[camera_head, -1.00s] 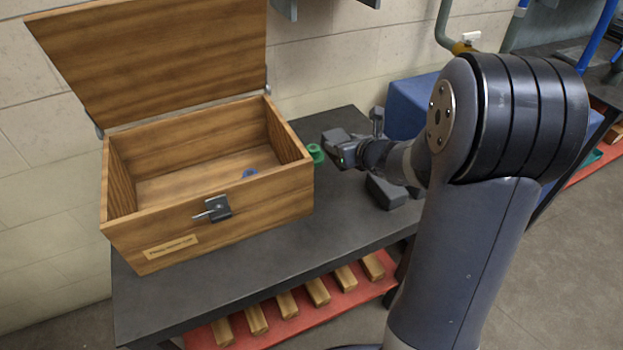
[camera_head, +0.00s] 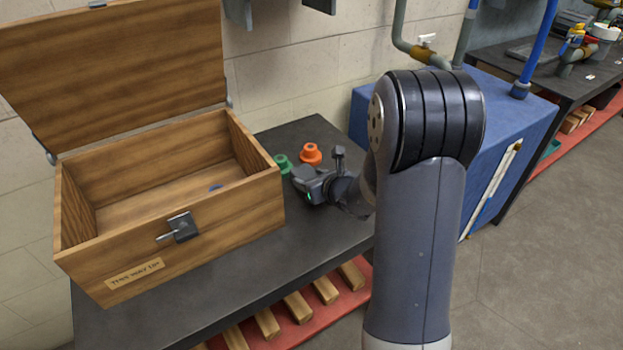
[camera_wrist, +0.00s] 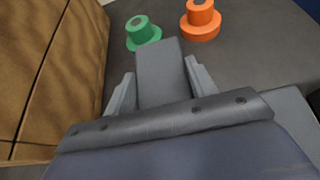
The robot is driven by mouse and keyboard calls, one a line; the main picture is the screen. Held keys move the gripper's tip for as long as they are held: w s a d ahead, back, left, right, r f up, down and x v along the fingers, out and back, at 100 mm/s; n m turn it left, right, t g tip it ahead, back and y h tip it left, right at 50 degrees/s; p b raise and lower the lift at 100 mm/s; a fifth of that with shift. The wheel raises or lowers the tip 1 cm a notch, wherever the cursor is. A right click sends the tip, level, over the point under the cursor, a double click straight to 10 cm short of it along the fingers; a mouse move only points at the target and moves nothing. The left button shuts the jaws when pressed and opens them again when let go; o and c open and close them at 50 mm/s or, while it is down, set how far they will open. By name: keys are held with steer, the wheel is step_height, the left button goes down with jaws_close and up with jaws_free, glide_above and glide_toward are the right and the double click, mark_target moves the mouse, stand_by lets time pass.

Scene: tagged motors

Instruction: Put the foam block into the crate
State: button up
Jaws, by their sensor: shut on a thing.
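The wooden crate (camera_head: 170,245) stands on the dark bench with its lid (camera_head: 125,70) raised. In the wrist view my gripper (camera_wrist: 160,90) is shut on a grey block (camera_wrist: 161,65), which looks like the foam block. The block sticks out between the two fingers, with the crate's wooden side (camera_wrist: 50,60) to its left. In the head view the block is hard to tell from the gripper.
A green flanged part (camera_head: 282,163) and an orange one (camera_head: 311,153) stand on the bench behind my gripper. A blue cabinet (camera_head: 510,130) with pipes is to the right. Wooden pieces (camera_head: 298,305) lie on a red shelf below.

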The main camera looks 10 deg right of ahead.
steer(key=o, duration=0.9)
steer(key=shift+o, duration=0.2)
